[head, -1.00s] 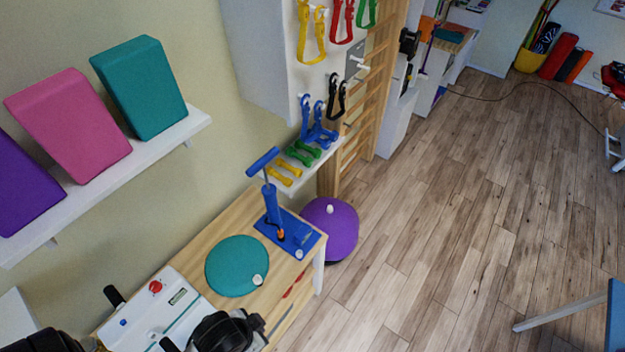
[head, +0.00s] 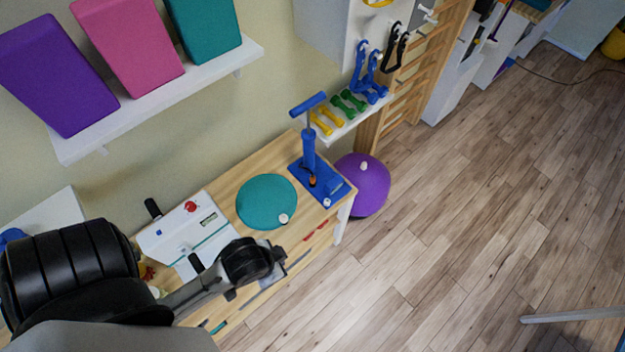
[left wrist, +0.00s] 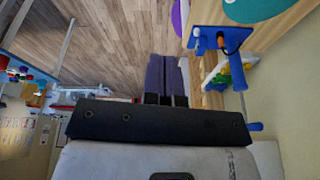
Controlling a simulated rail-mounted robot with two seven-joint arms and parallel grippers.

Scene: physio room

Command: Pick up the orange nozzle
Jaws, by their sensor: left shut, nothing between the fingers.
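The orange nozzle (head: 313,181) is a small piece low on the blue hand pump (head: 309,150), near the pump's blue base plate. The pump stands upright on the wooden table, and it also shows in the left wrist view (left wrist: 209,40). My left gripper is at the table's front edge in the head view, left of and nearer than the pump. In the left wrist view its dark fingers (left wrist: 168,58) are together and empty, pointing towards the floor area, with the pump off to their right. My right gripper is not in view.
A teal disc (head: 266,202) with a small white knob lies beside the pump. A white console (head: 185,232) stands left of it. Yellow and green dumbbells (head: 348,101) rest on a small shelf behind. A purple ball (head: 362,190) is beyond the table.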

